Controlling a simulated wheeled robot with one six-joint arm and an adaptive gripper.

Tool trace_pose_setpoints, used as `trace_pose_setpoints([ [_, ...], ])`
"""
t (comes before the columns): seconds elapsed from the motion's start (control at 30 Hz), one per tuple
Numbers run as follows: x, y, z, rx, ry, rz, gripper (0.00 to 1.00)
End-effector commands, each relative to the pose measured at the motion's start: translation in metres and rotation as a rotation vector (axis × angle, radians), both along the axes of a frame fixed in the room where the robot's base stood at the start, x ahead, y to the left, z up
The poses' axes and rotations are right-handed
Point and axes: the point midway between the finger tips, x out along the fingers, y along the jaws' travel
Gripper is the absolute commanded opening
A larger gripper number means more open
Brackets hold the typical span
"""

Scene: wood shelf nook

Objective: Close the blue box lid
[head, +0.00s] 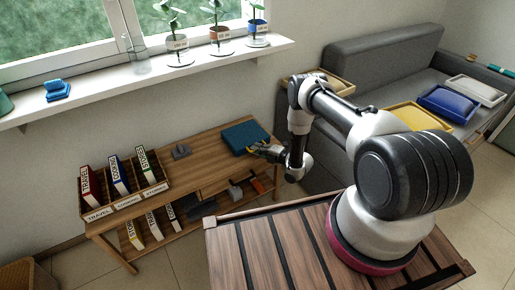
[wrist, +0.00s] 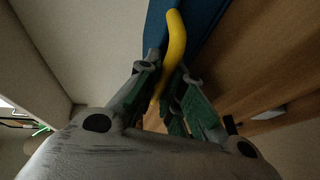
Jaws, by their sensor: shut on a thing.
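A dark blue, flat box-like thing (head: 243,135) sits at the right end of the wooden shelf's top. In the wrist view its blue surface (wrist: 205,18) fills the top middle. A curved yellow handle (wrist: 175,45) runs down from beside the blue surface to between my fingers. My gripper (wrist: 172,92) is shut on the yellow handle. In the head view my gripper (head: 268,151) is at the near right edge of the blue thing. I cannot tell from these frames how far the lid stands open.
A rack of upright books (head: 120,180) stands on the shelf's left. A grey object (head: 181,151) lies between. Blue (head: 448,101), white (head: 476,91) and yellow (head: 418,116) trays or boxes rest on the grey sofa. Potted plants (head: 219,45) line the window sill above.

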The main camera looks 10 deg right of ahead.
Motion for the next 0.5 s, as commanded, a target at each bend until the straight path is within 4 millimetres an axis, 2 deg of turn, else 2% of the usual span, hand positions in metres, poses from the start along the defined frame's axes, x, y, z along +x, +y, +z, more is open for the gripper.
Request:
trace_pose_setpoints([
  [0.23,-0.0008,-0.0005,-0.0022,-0.004,0.004,-0.002,0.0],
  [0.3,-0.0009,-0.0006,-0.0023,-0.005,0.005,-0.001,0.18],
  [0.37,-0.0009,-0.0005,-0.0023,-0.004,0.004,-0.002,0.29],
  [0.4,-0.0009,-0.0004,-0.0021,-0.004,0.004,-0.001,0.32],
  [0.5,-0.0005,-0.0003,-0.0015,-0.003,0.004,-0.001,0.32],
])
